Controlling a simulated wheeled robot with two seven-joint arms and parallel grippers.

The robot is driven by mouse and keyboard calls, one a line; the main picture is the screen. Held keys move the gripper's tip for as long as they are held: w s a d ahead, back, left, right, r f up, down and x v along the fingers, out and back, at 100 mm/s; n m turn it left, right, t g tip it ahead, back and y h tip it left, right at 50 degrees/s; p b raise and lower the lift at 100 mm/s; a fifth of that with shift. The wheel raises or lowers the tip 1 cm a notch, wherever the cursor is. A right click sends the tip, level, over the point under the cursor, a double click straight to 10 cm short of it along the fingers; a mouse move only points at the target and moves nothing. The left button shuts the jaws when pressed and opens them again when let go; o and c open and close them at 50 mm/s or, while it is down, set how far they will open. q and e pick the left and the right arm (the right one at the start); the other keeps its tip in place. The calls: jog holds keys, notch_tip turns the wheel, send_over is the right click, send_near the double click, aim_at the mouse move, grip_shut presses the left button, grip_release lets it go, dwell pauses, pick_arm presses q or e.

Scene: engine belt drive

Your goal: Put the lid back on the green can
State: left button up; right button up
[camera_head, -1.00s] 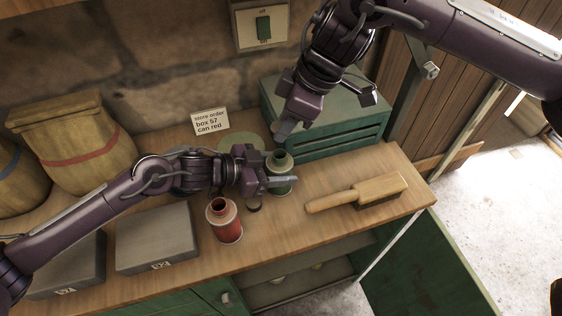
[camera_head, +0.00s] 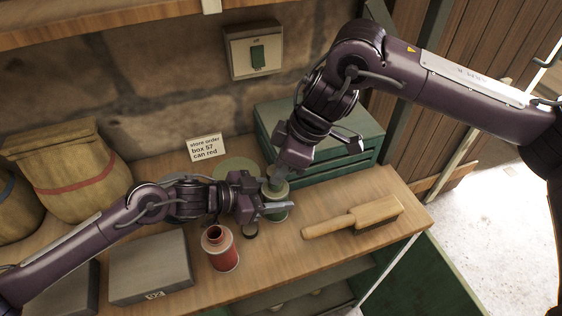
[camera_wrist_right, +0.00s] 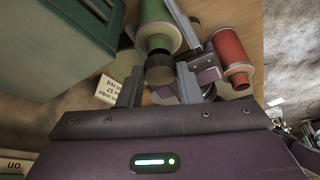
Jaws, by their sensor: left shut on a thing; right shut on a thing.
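The green can (camera_head: 277,212) stands upright on the bench, and my left gripper (camera_head: 274,207) is shut on its side. My right gripper (camera_head: 280,174) is directly above the can, pointing down. In the right wrist view, a dark ridged lid (camera_wrist_right: 159,67) sits between the fingertips of my right gripper (camera_wrist_right: 159,80), which is shut on it. The lid is at the mouth of the green can (camera_wrist_right: 155,22); I cannot tell whether it is seated. In the head view the right gripper hides the lid.
A brush (camera_head: 350,217) lies to the right. A green box (camera_head: 345,160) stands behind, near a note card (camera_head: 206,148). Grey box (camera_head: 150,268) at front left.

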aim_at(271, 193)
jog(key=shift+f, duration=0.6)
jog(key=shift+f, duration=0.55)
jog(key=m, duration=0.2)
jog(key=m+t, duration=0.1)
jog(key=m+t+h, duration=0.1)
jog(key=m, duration=0.1)
jog(key=shift+s+a+m, duration=0.2)
jog(key=shift+s+m, duration=0.1)
jog(key=shift+s, duration=0.1)
jog(key=m, duration=0.1)
jog(key=m+h, duration=0.1)
jog(key=m, duration=0.1)
jog(key=m+t, duration=0.1)
jog(key=shift+s+a+m+h, duration=0.1)
jog(key=shift+a+m+h, duration=0.2)
jog(key=shift+m, duration=0.1)
jog(key=shift+m+t+h, duration=0.3)
jog(key=shift+m+h, duration=0.1)
jog(key=shift+m, duration=0.9)
jog(key=o, duration=0.9)
